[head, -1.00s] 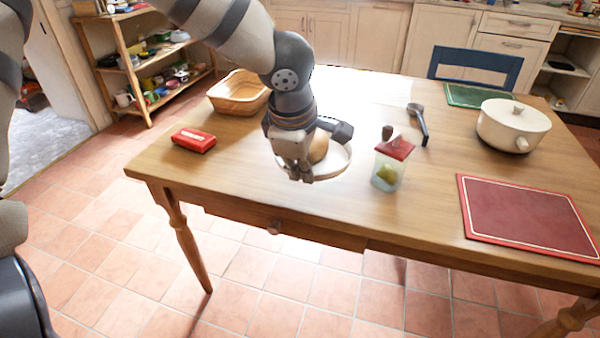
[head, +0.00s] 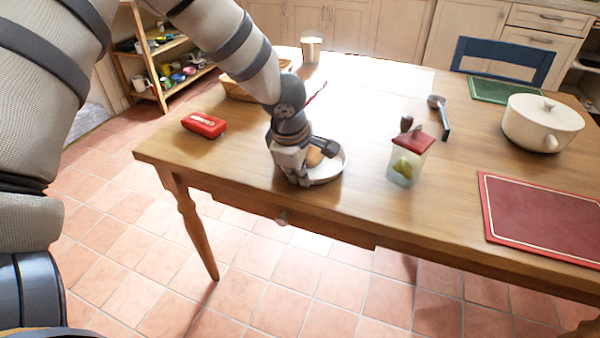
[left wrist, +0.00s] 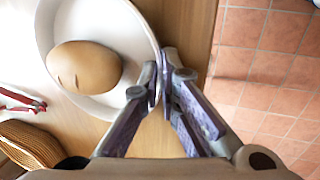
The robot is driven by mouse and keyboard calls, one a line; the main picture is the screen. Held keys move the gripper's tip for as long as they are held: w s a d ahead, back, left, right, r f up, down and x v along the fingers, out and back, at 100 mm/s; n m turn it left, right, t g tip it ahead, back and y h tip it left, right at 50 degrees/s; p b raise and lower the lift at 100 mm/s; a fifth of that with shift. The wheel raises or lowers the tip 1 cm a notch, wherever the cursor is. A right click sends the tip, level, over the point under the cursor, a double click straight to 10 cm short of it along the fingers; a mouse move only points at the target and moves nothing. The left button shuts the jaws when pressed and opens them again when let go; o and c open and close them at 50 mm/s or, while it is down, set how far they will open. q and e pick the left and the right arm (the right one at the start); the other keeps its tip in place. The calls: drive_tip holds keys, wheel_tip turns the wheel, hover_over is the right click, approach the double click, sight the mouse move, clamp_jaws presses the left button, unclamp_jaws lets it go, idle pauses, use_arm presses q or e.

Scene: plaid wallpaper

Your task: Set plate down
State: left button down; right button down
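A white round plate (head: 329,172) carries a brown bread roll (head: 314,157) at the near left part of the wooden table. My left gripper (head: 298,180) is at the plate's left side. In the left wrist view, the plate (left wrist: 105,103) fills the upper left with the roll (left wrist: 85,68) on it, and my left gripper's fingertips (left wrist: 162,84) are closed together on its rim. The plate looks roughly level and at or just above the tabletop; I cannot tell whether it touches. My right gripper is not in view.
A glass jar with a red lid (head: 408,160) stands right of the plate. A red case (head: 204,125) lies to the left. A basket (head: 240,90) and metal cup (head: 311,49) are behind. A ladle (head: 440,117), white pot (head: 542,123) and red mat (head: 540,217) are further right.

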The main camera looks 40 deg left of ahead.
use_arm(q)
drive_tip(key=shift+f, duration=0.15)
drive_tip(key=c, duration=1.8)
unclamp_jaws()
